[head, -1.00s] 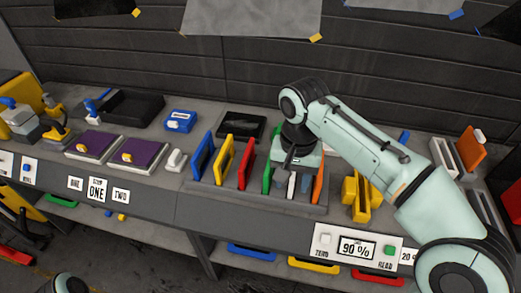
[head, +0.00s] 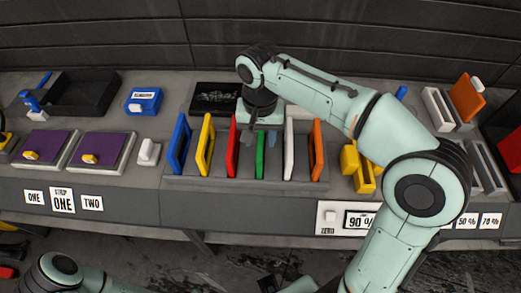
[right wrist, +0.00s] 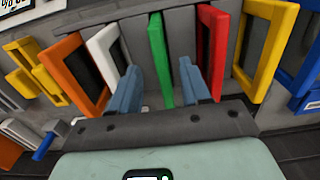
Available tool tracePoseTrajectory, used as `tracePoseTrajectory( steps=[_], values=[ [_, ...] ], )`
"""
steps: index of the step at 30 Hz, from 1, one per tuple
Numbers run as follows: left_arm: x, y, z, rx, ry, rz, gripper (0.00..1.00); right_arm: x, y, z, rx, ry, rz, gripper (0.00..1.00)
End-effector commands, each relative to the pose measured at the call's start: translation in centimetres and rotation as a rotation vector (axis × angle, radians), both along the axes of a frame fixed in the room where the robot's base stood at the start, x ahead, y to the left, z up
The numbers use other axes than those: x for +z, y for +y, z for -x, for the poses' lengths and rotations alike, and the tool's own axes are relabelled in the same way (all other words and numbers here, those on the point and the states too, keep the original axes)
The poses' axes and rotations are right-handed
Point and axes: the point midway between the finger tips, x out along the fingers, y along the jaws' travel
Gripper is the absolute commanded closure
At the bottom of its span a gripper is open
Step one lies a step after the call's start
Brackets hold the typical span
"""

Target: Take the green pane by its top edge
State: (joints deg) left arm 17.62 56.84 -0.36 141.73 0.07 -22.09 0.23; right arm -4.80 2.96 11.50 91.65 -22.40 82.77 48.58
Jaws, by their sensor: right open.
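The green pane (head: 260,158) stands upright in a grey rack (head: 215,183), between a red pane (head: 232,150) and a white pane (head: 289,150). My right gripper (head: 262,138) is over it, pointing down, and partly hides its upper part in the head view. In the right wrist view the two fingers of my right gripper (right wrist: 160,80) are apart, with the green pane (right wrist: 158,58) showing between them and a gap on each side. I cannot tell how far the fingertips reach below its top edge. My left gripper is out of view; only part of my left arm shows.
Blue (head: 180,143), yellow (head: 205,145) and orange (head: 317,150) panes also stand in the rack, close together. A black panel (head: 215,98) lies behind the rack. Yellow blocks (head: 357,165) stand right of it, and purple pads (head: 103,151) lie left.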

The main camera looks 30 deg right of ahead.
Motion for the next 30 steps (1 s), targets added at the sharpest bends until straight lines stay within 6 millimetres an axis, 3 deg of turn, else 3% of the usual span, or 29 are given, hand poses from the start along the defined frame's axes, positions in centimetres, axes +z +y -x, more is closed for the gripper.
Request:
tracePoseTrajectory(
  steps=[5,13,22,23,27,30],
  values=[
    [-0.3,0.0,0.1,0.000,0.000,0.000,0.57,-1.2,0.0,0.1,0.000,0.001,0.000,0.53],
    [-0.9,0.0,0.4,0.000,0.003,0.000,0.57,-5.1,0.0,0.1,0.000,0.001,0.000,0.53],
    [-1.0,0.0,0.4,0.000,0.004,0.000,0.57,-5.7,0.0,0.1,0.001,-0.002,0.000,0.53],
    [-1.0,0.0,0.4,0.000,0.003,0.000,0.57,-5.7,0.0,0.1,0.001,-0.001,0.000,0.56],
    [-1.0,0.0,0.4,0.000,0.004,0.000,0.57,-5.7,0.0,0.1,0.001,-0.001,0.000,1.00],
    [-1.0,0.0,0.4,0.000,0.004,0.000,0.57,-5.6,0.0,0.1,0.001,-0.004,0.000,1.00]
  ],
)
